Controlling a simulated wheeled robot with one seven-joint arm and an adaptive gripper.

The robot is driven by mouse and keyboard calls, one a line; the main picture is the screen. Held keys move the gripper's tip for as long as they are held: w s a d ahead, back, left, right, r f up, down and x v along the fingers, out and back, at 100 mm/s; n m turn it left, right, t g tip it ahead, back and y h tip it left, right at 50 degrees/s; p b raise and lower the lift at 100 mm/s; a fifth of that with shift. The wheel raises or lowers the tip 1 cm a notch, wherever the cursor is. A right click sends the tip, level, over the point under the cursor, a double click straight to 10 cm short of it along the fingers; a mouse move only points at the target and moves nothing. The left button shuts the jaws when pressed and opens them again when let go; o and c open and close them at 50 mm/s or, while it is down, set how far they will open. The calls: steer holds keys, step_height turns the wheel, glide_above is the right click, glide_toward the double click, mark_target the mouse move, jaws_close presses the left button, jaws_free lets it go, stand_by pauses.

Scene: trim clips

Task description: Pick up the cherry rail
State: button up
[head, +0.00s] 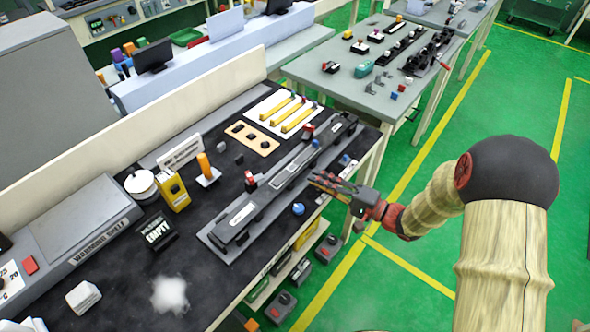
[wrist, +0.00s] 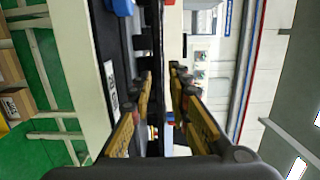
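I cannot make out a clearly cherry-coloured rail in either view. A long dark grey rail fixture (head: 262,204) lies on the black bench, with a small red block (head: 250,181) near its middle and another red block (head: 308,132) toward its far end. Three yellow rails (head: 297,116) lie on a white board behind it. My gripper (head: 318,178) is over the fixture's right side, its fingers pointing left. In the wrist view the fingers (wrist: 160,88) stand apart, with a dark strip beyond the gap. Nothing is seen held. Contact with the fixture cannot be told.
A blue knob (head: 298,209) stands by the bench's front edge. Another table (head: 345,88) with parts stands behind. Green floor is open at right.

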mark_target(302, 172)
steer(key=b+x, duration=0.1)
steer(key=x, duration=0.3)
steer(key=shift+w+f, duration=0.2)
steer(key=shift+w, duration=0.1)
steer(key=shift+c, duration=0.6)
jaws_close()
